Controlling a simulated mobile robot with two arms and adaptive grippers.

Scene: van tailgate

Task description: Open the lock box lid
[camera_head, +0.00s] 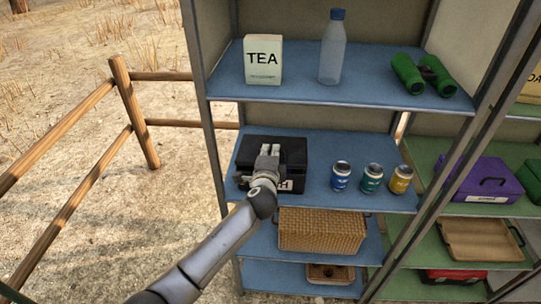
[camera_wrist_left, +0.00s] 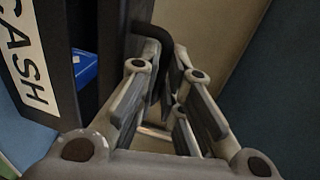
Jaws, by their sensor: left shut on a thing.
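The black lock box (camera_head: 293,153) stands on the middle blue shelf at the left. In the left wrist view its front wall (camera_wrist_left: 62,88) bears a white CASH label (camera_wrist_left: 22,60). A gap shows between this wall and the dark lid (camera_wrist_left: 112,45), so the lid looks partly raised. A blue thing (camera_wrist_left: 84,68) shows inside the gap. My left gripper (camera_head: 268,152) is at the front of the box. In the left wrist view its fingers (camera_wrist_left: 165,88) are shut on the dark curved handle (camera_wrist_left: 158,40) of the lid. My right gripper is not in view.
Blue, teal and yellow cans (camera_head: 371,178) stand right of the box. Above, the upper shelf (camera_head: 300,88) holds a TEA box (camera_head: 262,62), a bottle (camera_head: 332,50) and green binoculars (camera_head: 424,76). A wicker basket (camera_head: 322,230) sits below. A shelf post (camera_head: 212,120) stands close at left.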

